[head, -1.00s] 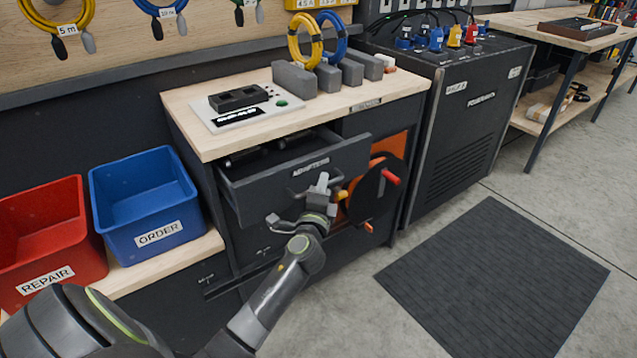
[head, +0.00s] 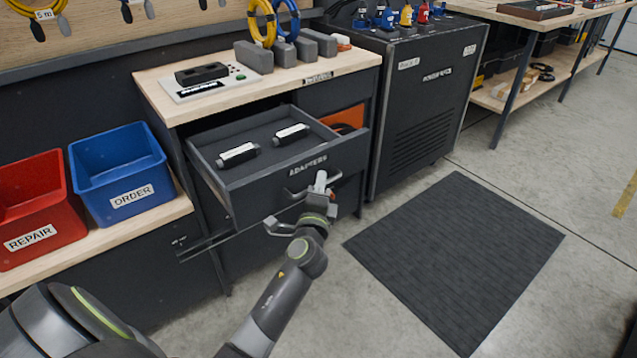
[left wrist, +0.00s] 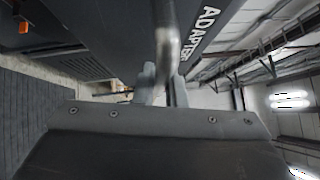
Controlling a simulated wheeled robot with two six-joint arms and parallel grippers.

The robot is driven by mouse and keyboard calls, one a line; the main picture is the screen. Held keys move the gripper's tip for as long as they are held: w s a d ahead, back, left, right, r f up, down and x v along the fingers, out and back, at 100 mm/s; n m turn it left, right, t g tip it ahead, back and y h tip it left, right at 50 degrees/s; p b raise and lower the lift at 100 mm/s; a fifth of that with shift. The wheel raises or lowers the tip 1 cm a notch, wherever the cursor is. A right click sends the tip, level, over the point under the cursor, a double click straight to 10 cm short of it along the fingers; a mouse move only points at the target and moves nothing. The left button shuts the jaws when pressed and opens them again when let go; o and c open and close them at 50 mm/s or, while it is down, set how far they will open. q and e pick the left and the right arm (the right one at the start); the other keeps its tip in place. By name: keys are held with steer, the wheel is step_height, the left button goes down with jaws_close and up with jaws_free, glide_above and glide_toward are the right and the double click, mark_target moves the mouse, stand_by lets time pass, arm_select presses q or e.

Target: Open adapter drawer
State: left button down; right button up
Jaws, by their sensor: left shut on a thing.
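The adapter drawer (head: 280,175), a dark drawer labelled ADAPTERS, stands well out from the workbench. Two dark adapters with white labels lie in it, one at the left (head: 238,154) and one at the right (head: 291,134). My left gripper (head: 317,190) is at the drawer's front, shut on the drawer handle (head: 298,192). In the left wrist view the metal handle bar (left wrist: 167,45) runs between the fingers, beside the drawer front with its lettering (left wrist: 205,35). My right gripper is not in view.
A blue ORDER bin (head: 118,175) and a red REPAIR bin (head: 32,210) stand on a low shelf at the left. A dark power cabinet (head: 425,110) stands right of the workbench. A dark mat (head: 455,255) lies on clear floor at the right.

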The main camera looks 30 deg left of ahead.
arm_select(q)
steer(key=shift+s+d, duration=0.1)
steer(key=shift+d, duration=0.05)
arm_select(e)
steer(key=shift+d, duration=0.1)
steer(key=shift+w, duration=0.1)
arm_select(q)
steer(key=c, duration=1.5)
jaws_free()
